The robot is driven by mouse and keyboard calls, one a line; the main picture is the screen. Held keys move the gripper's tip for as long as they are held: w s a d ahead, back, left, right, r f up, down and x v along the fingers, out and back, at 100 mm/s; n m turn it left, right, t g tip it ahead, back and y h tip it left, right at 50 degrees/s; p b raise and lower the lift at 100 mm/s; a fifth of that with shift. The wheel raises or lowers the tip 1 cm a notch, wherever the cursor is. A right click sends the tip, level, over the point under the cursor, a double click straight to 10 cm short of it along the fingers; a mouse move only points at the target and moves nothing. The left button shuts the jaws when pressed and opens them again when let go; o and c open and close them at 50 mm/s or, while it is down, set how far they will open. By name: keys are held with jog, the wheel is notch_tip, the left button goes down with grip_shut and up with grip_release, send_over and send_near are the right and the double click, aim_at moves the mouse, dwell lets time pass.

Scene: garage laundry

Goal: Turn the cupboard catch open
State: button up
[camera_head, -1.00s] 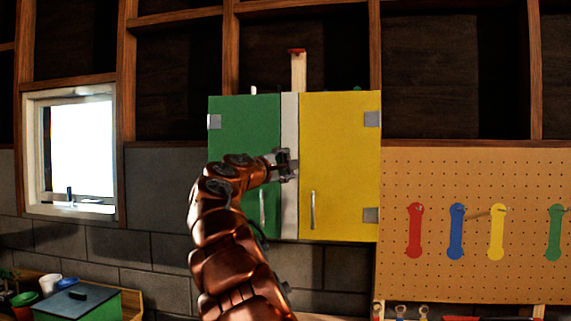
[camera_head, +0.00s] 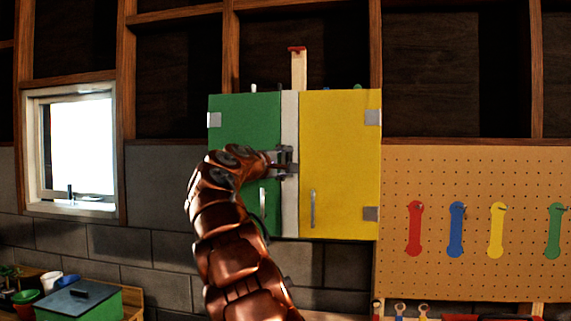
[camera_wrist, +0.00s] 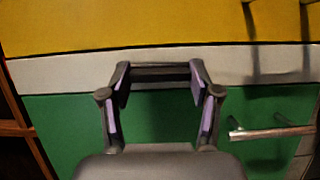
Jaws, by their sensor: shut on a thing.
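The cupboard has a green left door (camera_head: 245,125), a yellow right door (camera_head: 341,165) and a pale vertical strip (camera_head: 290,215) between them. My gripper (camera_head: 284,162) is at the strip, about halfway up the doors. In the wrist view the doors appear turned sideways, yellow above and green below. There my gripper (camera_wrist: 158,80) has its purple-padded fingers apart, with a dark bar, apparently the catch (camera_wrist: 158,71), spanning between the fingertips over the strip. The bar lies along the strip. My gripper hides most of the catch in the head view, and both doors look closed.
Metal handles stand out on the yellow door (camera_head: 313,208) and the green door (camera_head: 263,202), below my gripper. A pegboard (camera_head: 470,270) with coloured tools hangs at the right. A window (camera_head: 80,145) is at the left.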

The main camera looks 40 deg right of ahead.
jog(key=o, duration=1.1)
jog(key=shift+o, duration=0.2)
jog(key=shift+a, duration=0.1)
jog(key=v, duration=1.1)
jog(key=shift+a, duration=0.35)
jog(key=shift+s, duration=0.2)
